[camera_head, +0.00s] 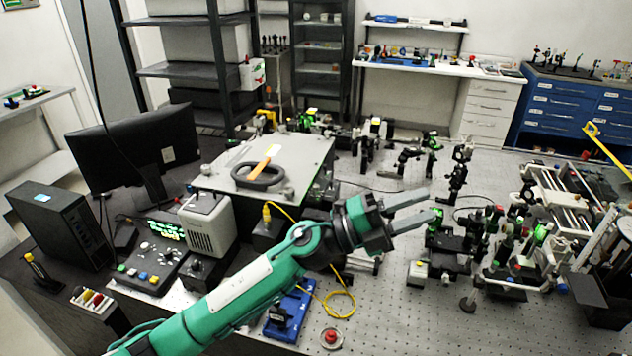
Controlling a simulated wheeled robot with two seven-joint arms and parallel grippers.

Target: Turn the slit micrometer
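My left gripper (412,207) comes in from the lower left on a green arm and hangs over the middle of the optical bench (400,305). Its two grey fingers are apart, with nothing between them, and they point right. Several dark optical mounts stand just right of the fingertips, including a tall post mount (459,172) and a cluster of stages (450,245). I cannot tell which of these parts is the slit micrometer; it is too small to make out or hidden. My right gripper is not in view.
A grey box with a black ring (258,176) stands behind my arm. A control panel (150,255) and a monitor (135,147) are at the left. A red button (331,336) and a yellow cable (341,305) lie near the front. Rail assemblies (560,200) crowd the right.

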